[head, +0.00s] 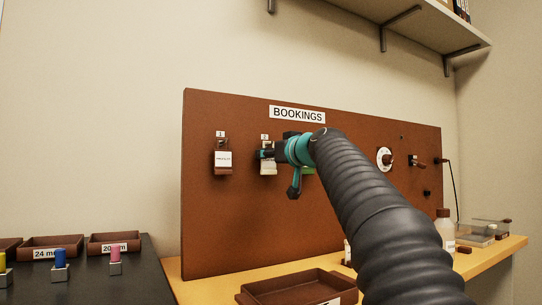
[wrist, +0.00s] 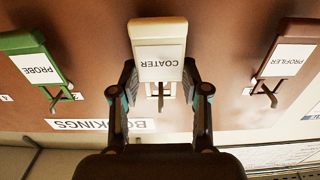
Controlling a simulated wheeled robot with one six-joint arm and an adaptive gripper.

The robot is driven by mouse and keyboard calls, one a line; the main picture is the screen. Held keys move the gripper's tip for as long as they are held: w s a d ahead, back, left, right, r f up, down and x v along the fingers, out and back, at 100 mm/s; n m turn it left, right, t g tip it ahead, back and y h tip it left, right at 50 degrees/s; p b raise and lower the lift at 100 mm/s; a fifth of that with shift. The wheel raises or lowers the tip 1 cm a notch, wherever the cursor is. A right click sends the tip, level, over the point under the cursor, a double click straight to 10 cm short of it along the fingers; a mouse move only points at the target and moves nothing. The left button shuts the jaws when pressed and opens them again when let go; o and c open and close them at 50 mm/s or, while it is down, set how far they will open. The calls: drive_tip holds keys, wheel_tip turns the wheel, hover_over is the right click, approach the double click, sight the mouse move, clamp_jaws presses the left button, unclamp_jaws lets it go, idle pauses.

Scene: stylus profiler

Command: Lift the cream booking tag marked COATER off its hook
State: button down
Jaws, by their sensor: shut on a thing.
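The cream COATER tag (wrist: 158,32) hangs at the hook (wrist: 160,96) in the wrist view, where everything appears upside down. My gripper (wrist: 159,76) is shut on the tag, with one finger at each side edge. In the head view the cream tag (head: 267,166) is at the board's second position, partly covered by my gripper (head: 270,154). I cannot tell whether the tag's hole still rests on the hook.
The brown board (head: 220,225) carries a BOOKINGS sign (head: 297,114) above. A brown tray (head: 260,296) sits on the table below.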

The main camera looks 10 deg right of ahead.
drive_tip(key=shift+r+p, duration=0.4)
drive_tip(key=shift+r, duration=0.15)
drive_tip(key=b+v, duration=0.4)
drive_tip(key=v, duration=0.4)
idle(1.2)
drive_tip(key=shift+r, duration=0.1)
